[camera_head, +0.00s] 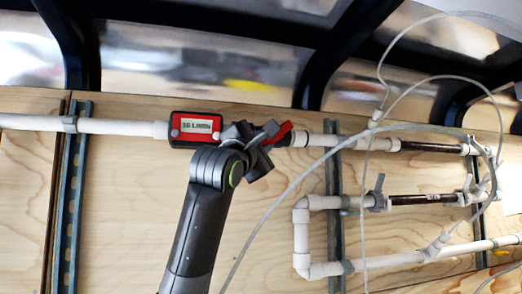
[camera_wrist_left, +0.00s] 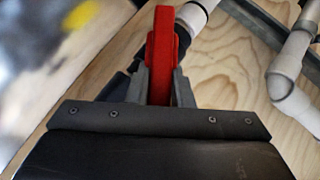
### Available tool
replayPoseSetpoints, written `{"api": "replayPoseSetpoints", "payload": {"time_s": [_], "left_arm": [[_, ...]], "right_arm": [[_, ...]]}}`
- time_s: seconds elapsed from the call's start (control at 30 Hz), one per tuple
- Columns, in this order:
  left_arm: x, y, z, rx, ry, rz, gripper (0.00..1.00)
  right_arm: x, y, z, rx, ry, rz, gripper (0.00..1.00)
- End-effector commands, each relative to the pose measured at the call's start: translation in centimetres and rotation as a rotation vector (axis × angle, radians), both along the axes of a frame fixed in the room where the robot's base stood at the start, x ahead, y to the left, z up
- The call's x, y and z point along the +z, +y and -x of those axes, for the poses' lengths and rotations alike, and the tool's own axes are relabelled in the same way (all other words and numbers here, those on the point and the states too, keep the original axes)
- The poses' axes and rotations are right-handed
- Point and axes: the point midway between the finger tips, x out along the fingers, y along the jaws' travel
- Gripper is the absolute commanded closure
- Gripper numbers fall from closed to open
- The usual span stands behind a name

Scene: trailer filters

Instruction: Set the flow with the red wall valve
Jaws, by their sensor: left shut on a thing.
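The red wall valve's handle (camera_head: 278,134) shows in the head view on the upper white pipe, just right of the flow meter. My left gripper (camera_head: 268,137) is at the valve, its arm rising from below and hiding most of the valve body. In the left wrist view the red handle (camera_wrist_left: 161,60) stands upright between the two grey fingers of my left gripper (camera_wrist_left: 160,85), which is shut on it. The red flow meter (camera_head: 196,129) has a small display whose digits are too small to read surely. My right gripper is not in view.
White pipes (camera_head: 330,270) and a grey-handled valve (camera_head: 377,195) are on the plywood wall at the right. Clear hoses (camera_head: 290,190) loop in front of them. Metal strut rails (camera_head: 73,200) run vertically. Bare plywood lies left of my arm.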

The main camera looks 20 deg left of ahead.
Motion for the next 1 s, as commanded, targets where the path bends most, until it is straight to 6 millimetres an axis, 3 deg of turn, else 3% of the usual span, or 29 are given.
{"api": "replayPoseSetpoints", "payload": {"time_s": [0.47, 0.5, 0.67, 1.0], "left_arm": [[-0.34, -0.09, -0.21, -0.001, -0.001, 0.013, 1.0], [-0.35, -0.09, -0.21, -0.001, -0.001, 0.013, 0.79], [-0.28, -0.08, -0.17, -0.001, -0.003, 0.013, 0.58], [-0.32, -0.01, 0.18, 0.0, -0.007, 0.013, 0.58]], "right_arm": [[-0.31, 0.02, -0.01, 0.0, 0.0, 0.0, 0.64], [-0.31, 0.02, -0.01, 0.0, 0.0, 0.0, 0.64], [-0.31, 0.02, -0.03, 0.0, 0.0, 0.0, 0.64], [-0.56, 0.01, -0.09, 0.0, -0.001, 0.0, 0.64]]}}
